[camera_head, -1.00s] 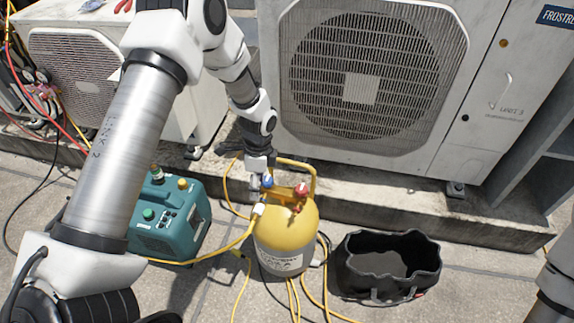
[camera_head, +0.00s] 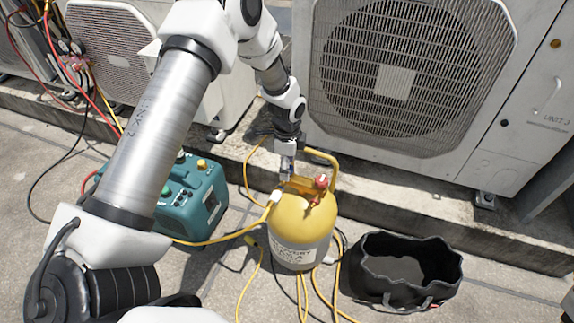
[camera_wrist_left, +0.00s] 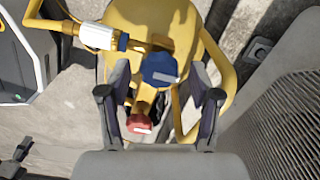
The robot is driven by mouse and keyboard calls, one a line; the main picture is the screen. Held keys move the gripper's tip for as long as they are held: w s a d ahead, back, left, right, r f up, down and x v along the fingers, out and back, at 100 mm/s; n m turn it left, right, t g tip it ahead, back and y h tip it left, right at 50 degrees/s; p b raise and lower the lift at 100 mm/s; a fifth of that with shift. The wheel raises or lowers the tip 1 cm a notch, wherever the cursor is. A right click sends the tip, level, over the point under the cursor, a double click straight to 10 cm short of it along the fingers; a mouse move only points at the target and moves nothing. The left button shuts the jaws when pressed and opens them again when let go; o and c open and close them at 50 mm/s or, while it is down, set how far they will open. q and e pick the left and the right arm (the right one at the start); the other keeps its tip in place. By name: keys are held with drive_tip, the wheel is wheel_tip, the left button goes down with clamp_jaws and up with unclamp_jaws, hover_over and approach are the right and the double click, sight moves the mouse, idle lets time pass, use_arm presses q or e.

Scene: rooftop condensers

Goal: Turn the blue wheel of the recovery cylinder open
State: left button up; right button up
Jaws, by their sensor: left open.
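The recovery cylinder (camera_head: 302,232) is yellow and stands upright on the roof, with a blue wheel and a red wheel (camera_head: 321,182) on top. The blue wheel (camera_wrist_left: 160,68) shows clearly in the left wrist view, but my gripper mostly hides it in the head view. My left gripper (camera_head: 287,170) points down at the blue wheel's side of the valve. In the left wrist view its open fingers (camera_wrist_left: 160,98) lie on either side, with the blue wheel between and slightly beyond the tips. I cannot tell whether they touch it. The red wheel (camera_wrist_left: 143,127) sits nearer the palm. My right gripper is out of view.
A yellow handle (camera_head: 334,165) rises beside the valve, and a hose with a white fitting (camera_wrist_left: 98,37) joins it. A teal machine (camera_head: 190,195) stands left, a black open bag (camera_head: 400,290) right. Condenser units stand behind on a concrete curb (camera_head: 400,188).

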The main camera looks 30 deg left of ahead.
use_arm(q)
drive_tip(key=c, duration=1.1)
drive_tip(key=shift+c, duration=0.2)
drive_tip(key=shift+r, duration=0.1)
